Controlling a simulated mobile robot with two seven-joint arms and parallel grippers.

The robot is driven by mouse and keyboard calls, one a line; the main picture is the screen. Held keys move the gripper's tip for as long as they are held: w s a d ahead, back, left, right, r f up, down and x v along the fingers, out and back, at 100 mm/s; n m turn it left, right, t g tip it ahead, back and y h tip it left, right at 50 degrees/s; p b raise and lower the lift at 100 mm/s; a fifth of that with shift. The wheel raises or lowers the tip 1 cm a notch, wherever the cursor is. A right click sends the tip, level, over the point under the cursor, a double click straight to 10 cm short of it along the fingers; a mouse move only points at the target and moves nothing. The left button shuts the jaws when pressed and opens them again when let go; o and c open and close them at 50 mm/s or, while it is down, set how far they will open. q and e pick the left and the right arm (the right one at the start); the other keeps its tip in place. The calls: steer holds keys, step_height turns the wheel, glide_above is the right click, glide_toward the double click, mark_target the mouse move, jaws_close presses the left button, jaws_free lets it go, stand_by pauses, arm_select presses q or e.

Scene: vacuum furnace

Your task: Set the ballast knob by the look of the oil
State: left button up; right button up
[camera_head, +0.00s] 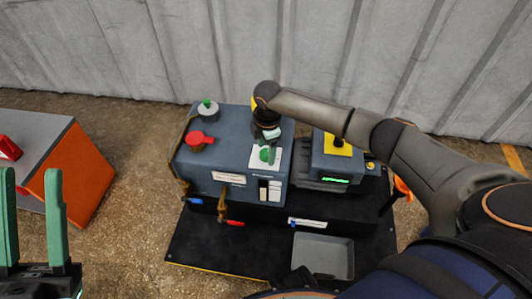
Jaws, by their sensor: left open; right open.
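A blue-grey pump-like unit (230,130) stands on a dark platform. On its top are a green knob (264,154) on a white plate, a red handle (197,138), and a grey cap with a green top (208,108). Its front has a small panel with pale and dark windows (269,190); the oil's look is too small to tell. My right gripper (271,152) is open, pointing down right at the green knob; whether it touches is hidden. My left gripper (32,190) is open and empty at the lower left, far from the unit.
A grey tray (324,256) lies in front. Blue (194,200) and red (234,222) levers stick out at the front. An orange-sided cabinet (75,180) stands left.

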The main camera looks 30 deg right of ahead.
steer(key=shift+f, duration=0.2)
jaws_close()
stand_by(0.6)
